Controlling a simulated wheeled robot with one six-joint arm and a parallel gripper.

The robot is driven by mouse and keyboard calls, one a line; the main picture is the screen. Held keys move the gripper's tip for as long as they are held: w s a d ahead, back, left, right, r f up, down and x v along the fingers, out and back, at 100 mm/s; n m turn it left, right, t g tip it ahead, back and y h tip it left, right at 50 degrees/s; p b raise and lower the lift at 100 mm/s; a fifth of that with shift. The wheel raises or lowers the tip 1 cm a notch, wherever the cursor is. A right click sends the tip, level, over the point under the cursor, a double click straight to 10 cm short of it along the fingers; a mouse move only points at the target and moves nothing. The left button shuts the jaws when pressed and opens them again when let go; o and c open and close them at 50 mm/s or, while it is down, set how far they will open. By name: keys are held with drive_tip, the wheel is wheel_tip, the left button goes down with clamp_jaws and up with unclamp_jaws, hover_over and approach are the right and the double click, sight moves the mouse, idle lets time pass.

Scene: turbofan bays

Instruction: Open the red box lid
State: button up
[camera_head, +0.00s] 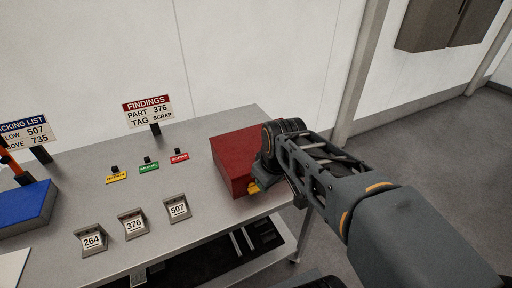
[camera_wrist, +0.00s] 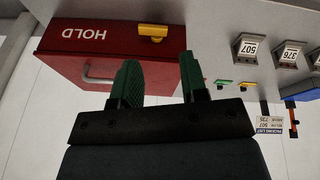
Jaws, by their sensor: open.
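The red box (camera_head: 232,158) stands at the right end of the grey table, and its lid looks shut. In the wrist view the red box (camera_wrist: 68,58) shows a face marked HOLD, a yellow latch (camera_wrist: 152,32) and a grey bar handle (camera_wrist: 97,76). My gripper (camera_wrist: 158,75) is open and empty, its two green fingers apart, with the latch beyond their tips. In the head view my arm hides the right part of the box, and the yellow latch (camera_head: 254,187) shows just below my wrist.
Number blocks 264 (camera_head: 91,241), 376 (camera_head: 133,224) and 507 (camera_head: 177,208) stand along the table front. Yellow (camera_head: 116,177), green (camera_head: 149,166) and red (camera_head: 180,156) tags lie behind them. A blue box (camera_head: 26,207) is at left. The findings sign (camera_head: 148,111) stands at the back.

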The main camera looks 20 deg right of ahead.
drive_tip(key=w+d+r+n+g+p, duration=0.1)
drive_tip(key=w+d+r+n, duration=0.3)
drive_tip(key=w+n, duration=0.3)
drive_tip(key=w+d+r+n+p, duration=0.1)
drive_tip(key=w+d+r+n, duration=0.35)
drive_tip(key=w+n, duration=0.35)
drive_tip(key=x, duration=1.3)
drive_tip(key=shift+s+a+f+p, duration=0.1)
drive_tip(key=shift+s+a+p, duration=0.1)
drive_tip(key=shift+a+p, duration=0.1)
drive_tip(key=shift+c, duration=0.5)
clamp_jaws()
